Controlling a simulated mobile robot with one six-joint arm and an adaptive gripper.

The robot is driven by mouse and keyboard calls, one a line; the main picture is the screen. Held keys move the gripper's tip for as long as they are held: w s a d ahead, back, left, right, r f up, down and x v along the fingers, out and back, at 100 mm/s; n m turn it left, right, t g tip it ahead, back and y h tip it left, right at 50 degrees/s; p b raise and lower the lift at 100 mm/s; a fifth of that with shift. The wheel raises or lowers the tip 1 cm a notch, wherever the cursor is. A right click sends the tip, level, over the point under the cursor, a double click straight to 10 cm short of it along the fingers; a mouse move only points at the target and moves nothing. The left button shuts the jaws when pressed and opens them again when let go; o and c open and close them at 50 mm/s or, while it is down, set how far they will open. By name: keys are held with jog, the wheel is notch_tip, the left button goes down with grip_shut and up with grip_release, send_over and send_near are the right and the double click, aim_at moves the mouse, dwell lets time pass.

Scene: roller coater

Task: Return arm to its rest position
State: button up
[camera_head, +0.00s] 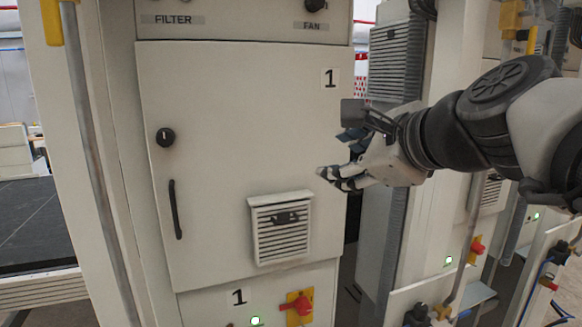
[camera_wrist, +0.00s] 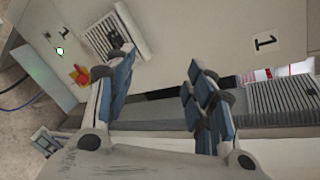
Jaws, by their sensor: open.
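My gripper (camera_head: 338,160) is in front of the right side of a closed cream cabinet door (camera_head: 240,120) in the head view. My arm reaches in from the right edge. In the wrist view my gripper (camera_wrist: 158,80) shows two blue-padded fingers spread wide apart, with nothing between them but the view of the cabinet behind. No object is held.
The door has a black handle (camera_head: 175,209), a black knob (camera_head: 166,137) and a louvred vent (camera_head: 282,229). A red switch (camera_head: 299,304) sits below. A grey ribbed box (camera_head: 396,60) stands behind my arm. More cabinets and pipes stand at right.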

jog(key=shift+f, duration=0.15)
jog(key=s+d+f+n+g+h+b, duration=0.1)
jog(key=s+f+n+b, duration=0.5)
jog(key=f, duration=1)
jog(key=s+d+f+n+g+h+b, duration=0.1)
jog(key=s+f+n+g+b, duration=0.3)
jog(key=f, duration=1.2)
jog(key=s+d+f+n+g+h+b, duration=0.2)
jog(key=s+f+n+b, duration=0.6)
jog(key=s+f+n, duration=0.4)
notch_tip(320, 180, down, 5)
jog(key=shift+s+r+g+h, duration=0.15)
jog(key=shift+s+g+h, duration=0.3)
jog(key=shift+s, duration=0.45)
jog(key=shift+o, duration=0.3)
